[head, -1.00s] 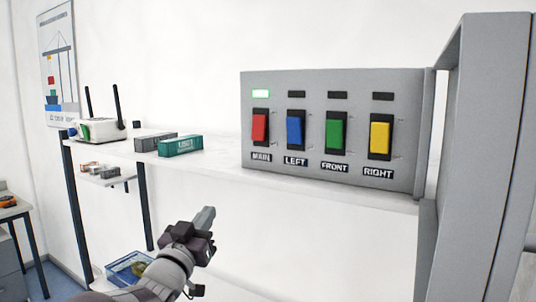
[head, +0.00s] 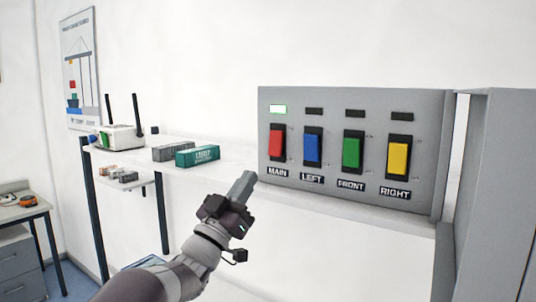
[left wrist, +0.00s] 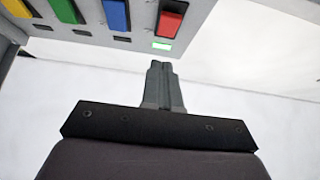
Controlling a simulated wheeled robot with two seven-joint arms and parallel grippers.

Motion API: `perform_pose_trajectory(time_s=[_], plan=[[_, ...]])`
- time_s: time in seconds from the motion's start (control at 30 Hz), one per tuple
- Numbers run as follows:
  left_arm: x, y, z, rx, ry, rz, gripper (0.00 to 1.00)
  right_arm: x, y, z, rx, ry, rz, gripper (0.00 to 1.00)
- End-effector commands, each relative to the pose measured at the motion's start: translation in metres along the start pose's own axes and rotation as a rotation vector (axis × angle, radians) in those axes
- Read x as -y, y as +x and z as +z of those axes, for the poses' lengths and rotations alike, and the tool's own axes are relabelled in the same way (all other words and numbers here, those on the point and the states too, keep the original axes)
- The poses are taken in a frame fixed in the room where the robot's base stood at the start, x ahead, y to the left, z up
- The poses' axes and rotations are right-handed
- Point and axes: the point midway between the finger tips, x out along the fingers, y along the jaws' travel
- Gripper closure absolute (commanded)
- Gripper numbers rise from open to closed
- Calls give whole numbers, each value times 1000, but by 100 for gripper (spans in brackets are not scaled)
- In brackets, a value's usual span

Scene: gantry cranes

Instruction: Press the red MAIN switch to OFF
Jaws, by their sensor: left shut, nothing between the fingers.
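The red MAIN switch (head: 276,144) is the leftmost of the rocker switches on the grey panel (head: 430,150) in the head view. The green lamp (head: 278,109) above it is lit. In the left wrist view the red switch (left wrist: 171,20) and the lit lamp (left wrist: 162,46) show upside down at the top, beyond the fingertips. My left gripper (head: 245,182) is shut and empty. In the head view its tips appear below and left of the MAIN label, apart from the switch. It also shows in the left wrist view (left wrist: 161,66). My right gripper is not in view.
Blue (head: 312,148), green (head: 352,152) and yellow (head: 398,158) switches sit to the right, their lamps dark. A teal container (head: 198,156), a grey container (head: 174,149) and a white router (head: 118,137) stand on the shelf to the left. A grey frame (head: 495,190) stands at the right.

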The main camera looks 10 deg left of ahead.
Motion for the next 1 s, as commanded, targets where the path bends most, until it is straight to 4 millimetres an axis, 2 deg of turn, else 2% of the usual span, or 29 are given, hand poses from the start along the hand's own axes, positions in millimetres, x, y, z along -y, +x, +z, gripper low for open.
perform_pose_trajectory(time_s=[0.03,0.2,0.4,0.6,0.87,0.93,1.0], plan=[[0,16,-6,3,-2,1,100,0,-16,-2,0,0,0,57],[0,52,-5,3,-2,0,100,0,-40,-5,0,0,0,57],[0,72,17,3,-2,0,100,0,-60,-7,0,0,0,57],[0,77,28,1,0,-1,100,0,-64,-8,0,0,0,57],[0,77,29,1,0,-1,100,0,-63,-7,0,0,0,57],[0,76,31,-3,0,-1,100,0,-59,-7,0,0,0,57],[0,74,38,-21,0,-1,100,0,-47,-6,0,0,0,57]])
